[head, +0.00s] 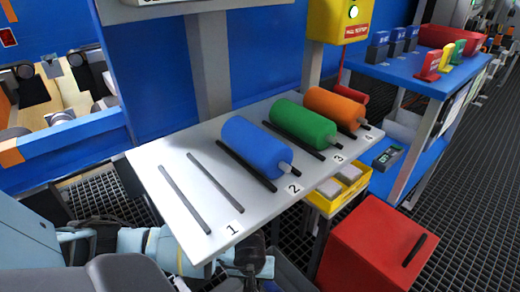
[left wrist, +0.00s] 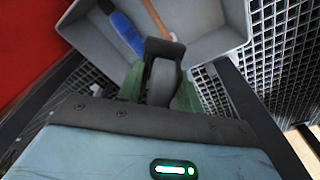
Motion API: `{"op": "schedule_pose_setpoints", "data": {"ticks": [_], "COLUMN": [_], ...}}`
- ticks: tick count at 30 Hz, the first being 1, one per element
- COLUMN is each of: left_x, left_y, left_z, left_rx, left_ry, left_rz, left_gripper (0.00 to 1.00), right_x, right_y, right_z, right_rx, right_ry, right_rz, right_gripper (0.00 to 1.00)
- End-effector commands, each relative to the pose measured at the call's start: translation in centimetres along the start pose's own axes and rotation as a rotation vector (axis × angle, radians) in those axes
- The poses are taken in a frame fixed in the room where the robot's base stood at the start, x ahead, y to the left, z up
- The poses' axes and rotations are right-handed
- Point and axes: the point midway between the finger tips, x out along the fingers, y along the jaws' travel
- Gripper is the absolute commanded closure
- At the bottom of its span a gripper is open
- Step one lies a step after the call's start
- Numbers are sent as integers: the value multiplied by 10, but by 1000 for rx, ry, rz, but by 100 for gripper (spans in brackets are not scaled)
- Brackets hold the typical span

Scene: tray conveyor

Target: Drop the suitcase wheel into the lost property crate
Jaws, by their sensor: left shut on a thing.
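The suitcase wheel (left wrist: 162,82), a grey wheel with a dark bracket, is between the fingers of my left gripper (left wrist: 160,92), which is shut on it. In the left wrist view, the wheel and fingers appear over an open grey crate (left wrist: 210,45). The crate holds a long blue item (left wrist: 124,33) and a thin brown stick (left wrist: 155,16). How far the wheel is above the crate floor is hard to tell. In the head view my left gripper (head: 252,262) is low, past the table's near edge; the wheel and grey crate cannot be made out there. My right gripper is not in view.
A light table (head: 180,165) holds blue (head: 257,147), green (head: 303,123) and orange (head: 336,104) rollers. A blue bench (head: 420,75) is farther back. Dark grating covers the floor.

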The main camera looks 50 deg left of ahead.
Motion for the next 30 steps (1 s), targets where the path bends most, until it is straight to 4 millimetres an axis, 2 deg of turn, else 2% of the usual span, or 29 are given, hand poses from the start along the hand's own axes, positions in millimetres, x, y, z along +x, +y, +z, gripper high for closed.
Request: {"op": "schedule_pose_setpoints", "data": {"ticks": [16,28,29,30], "left_x": [52,57,57,57], "left_y": [0,0,0,0], "left_z": [7,7,7,7], "left_rx": [0,0,0,0], "left_ry": [-2,1,1,1], "left_rz": [0,1,1,1], "left_gripper": [89,89,60,55], "right_x": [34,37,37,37], "right_y": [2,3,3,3], "right_z": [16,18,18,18], "right_rx": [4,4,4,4], "right_ry": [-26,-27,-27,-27], "right_rz": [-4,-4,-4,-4], "right_gripper": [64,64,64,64]}}
